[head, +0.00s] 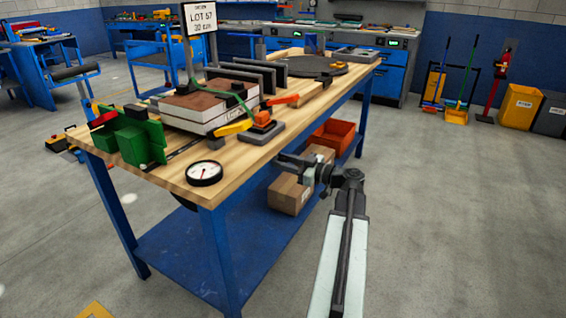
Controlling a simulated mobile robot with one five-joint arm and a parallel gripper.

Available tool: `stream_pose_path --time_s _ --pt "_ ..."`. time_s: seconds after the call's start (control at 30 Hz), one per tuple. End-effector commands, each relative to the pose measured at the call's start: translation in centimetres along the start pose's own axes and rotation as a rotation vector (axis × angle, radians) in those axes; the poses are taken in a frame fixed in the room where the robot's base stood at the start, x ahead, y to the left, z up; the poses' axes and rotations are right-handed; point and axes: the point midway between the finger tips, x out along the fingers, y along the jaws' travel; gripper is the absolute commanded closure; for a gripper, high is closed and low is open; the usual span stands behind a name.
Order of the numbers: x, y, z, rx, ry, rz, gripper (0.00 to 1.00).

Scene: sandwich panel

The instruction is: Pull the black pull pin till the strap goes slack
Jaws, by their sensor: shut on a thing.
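A green strap (243,102) runs in a curve over the layered panel stack (192,112) on the workbench. At the front right of the stack sits an orange buckle (262,119) on a grey block, with a yellow handle (232,127) to its left and a red-orange lever (281,100) behind. My gripper (284,158) is just off the bench's right edge, in front of and to the right of the grey block. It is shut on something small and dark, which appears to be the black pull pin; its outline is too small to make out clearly.
The wooden workbench (184,182) has a green clamp block (138,137) and a round dial gauge (204,173) at its near end. A sign (198,18) stands behind the stack. Boxes (289,194) and a red bin (333,136) sit below.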

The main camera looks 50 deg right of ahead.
Motion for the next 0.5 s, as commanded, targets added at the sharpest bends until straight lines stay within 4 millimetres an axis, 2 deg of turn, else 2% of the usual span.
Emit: stream_pose_path --time_s 0.17,0.37,0.5 --pt "-0.2 -0.1 0.0 0.0 -0.001 -0.003 1.0" --pt "-2.4 -0.1 0.1 0.0 -0.002 -0.002 1.0" --pt "-2.5 -0.1 0.1 0.0 -0.002 -0.003 1.0"
